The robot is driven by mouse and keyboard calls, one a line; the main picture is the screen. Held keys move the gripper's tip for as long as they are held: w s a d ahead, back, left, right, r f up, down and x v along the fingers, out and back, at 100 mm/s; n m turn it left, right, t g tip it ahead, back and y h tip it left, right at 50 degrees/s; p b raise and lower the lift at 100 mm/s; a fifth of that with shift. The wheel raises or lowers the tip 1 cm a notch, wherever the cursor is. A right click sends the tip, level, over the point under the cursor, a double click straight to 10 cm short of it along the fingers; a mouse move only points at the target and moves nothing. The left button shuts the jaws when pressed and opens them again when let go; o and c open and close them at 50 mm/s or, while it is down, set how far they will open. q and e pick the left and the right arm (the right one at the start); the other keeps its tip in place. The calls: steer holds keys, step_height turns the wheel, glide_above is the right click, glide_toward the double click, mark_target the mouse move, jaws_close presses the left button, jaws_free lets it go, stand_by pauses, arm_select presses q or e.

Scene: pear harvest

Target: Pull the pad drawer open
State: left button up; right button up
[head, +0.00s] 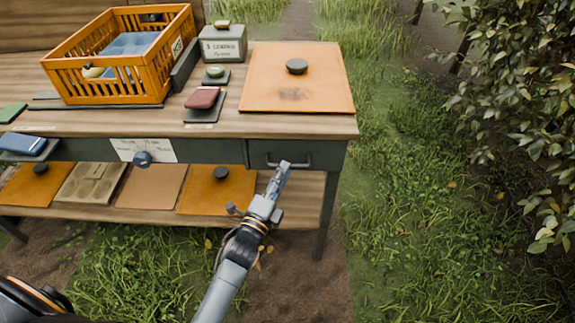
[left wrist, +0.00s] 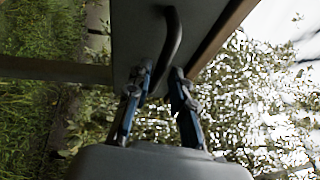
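The pad drawer (head: 259,155) is a dark grey front under the right end of the bench top, and it looks closed. Its dark bar handle (head: 299,163) is on the front; it also shows in the left wrist view (left wrist: 174,40) as a curved bar. My left gripper (head: 284,167) is at the left part of the handle. In the left wrist view its two fingers (left wrist: 163,72) stand apart, with the end of the handle between them. A gap shows beside the bar, and I cannot tell whether a finger touches it. My right gripper is not in view.
On the bench top (head: 215,124) are an orange crate (head: 115,101), a grey box (head: 223,45) and an orange board (head: 265,90) with a dark knob. A labelled panel with a blue knob (head: 142,159) is left of the drawer. Boards lie on the lower shelf. Grass is open at right.

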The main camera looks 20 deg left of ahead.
arm_select(q)
steer(key=shift+x, duration=1.55)
jaws_close()
